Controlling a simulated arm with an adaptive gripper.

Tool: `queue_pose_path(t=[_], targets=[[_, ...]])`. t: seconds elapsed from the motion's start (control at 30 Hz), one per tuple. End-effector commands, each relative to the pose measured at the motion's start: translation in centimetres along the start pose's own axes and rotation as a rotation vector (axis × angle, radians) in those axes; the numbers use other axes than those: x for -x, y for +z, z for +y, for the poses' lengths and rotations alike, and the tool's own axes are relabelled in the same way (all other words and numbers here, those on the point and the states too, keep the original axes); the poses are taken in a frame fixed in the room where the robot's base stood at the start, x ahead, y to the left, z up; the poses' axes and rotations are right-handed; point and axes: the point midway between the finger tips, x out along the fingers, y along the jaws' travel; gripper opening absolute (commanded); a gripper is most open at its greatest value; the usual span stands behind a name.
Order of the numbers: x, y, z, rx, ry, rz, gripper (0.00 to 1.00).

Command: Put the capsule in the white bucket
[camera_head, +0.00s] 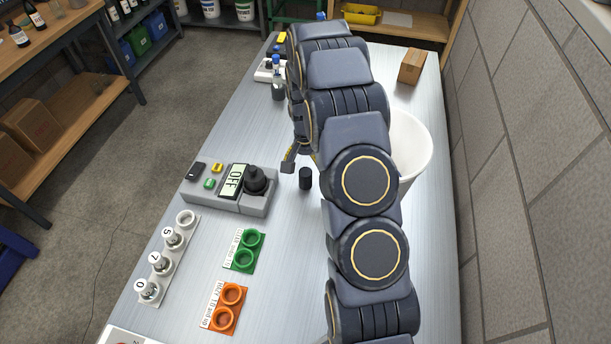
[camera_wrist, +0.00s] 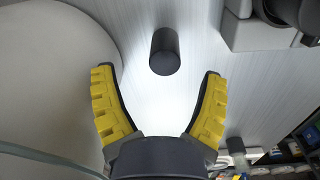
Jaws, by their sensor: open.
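The capsule, a small dark cylinder (camera_head: 305,178), stands upright on the metal bench just right of a grey meter. It also shows in the wrist view (camera_wrist: 164,52), near the top centre. The white bucket (camera_head: 412,145) stands to the right, partly hidden behind my arm; its pale curved side fills the left of the wrist view (camera_wrist: 50,60). My gripper (camera_head: 301,160) is near the capsule in the head view. In the wrist view its two yellow-padded fingers (camera_wrist: 158,74) are spread apart with nothing between them, and the capsule lies beyond the tips, roughly in line with the gap.
The grey meter (camera_head: 228,202) with an OFF display and black knob stands left. A green holder (camera_head: 243,251), orange holder (camera_head: 226,308) and white vial rack (camera_head: 166,260) lie nearer. A bottle (camera_head: 277,75) and cardboard box (camera_head: 412,66) stand farther back. A block wall bounds the right.

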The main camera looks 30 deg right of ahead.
Motion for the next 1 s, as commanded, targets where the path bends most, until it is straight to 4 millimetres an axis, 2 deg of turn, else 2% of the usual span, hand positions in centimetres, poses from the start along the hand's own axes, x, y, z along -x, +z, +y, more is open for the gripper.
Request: queue_pose_path(t=[0.1, 0.23, 0.57, 0.73, 0.83, 1.0], targets=[[1.1, -1.3, -0.2, -0.106, -0.028, -0.014, 0.74], [1.0, -1.5, -0.3, -0.145, -0.037, -0.025, 0.74], [-2.0, -0.9, -0.4, -0.144, -0.036, -0.026, 0.74], [-4.4, 0.2, -0.5, -0.143, -0.034, -0.028, 0.74], [-5.8, 0.0, -0.6, -0.144, -0.038, -0.024, 0.74], [-6.4, 0.0, -0.6, -0.143, -0.038, -0.023, 0.74]])
